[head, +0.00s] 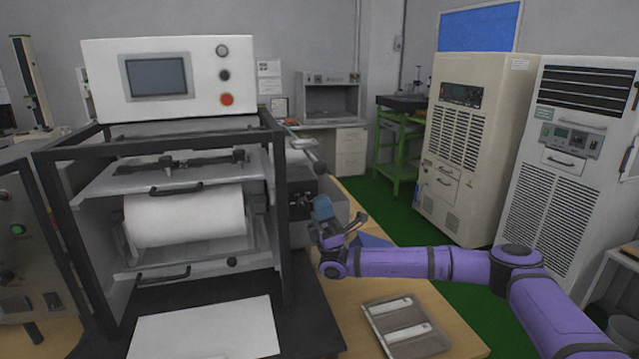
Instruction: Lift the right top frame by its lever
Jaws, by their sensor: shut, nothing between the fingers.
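The machine (287,215) on the left has a black open frame, with a white roll (185,216) inside. A grey top plate (110,185) with a black handle (176,189) sits above the roll. A rod with a grey round end (320,168) sticks out at the machine's upper right; I cannot tell whether this is the lever of the right top frame. My gripper (333,222) is shut and empty, beside the dark mechanism (300,198) on the machine's right side. I cannot tell whether it touches it. My wrist hides part of that area.
A white control box (165,110) with a screen tops the machine. A wooden table (350,310) holds a grey tray with two white strips (398,325). Tall beige (465,160) and white (560,170) cabinets stand right. Green floor (400,210) lies open between.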

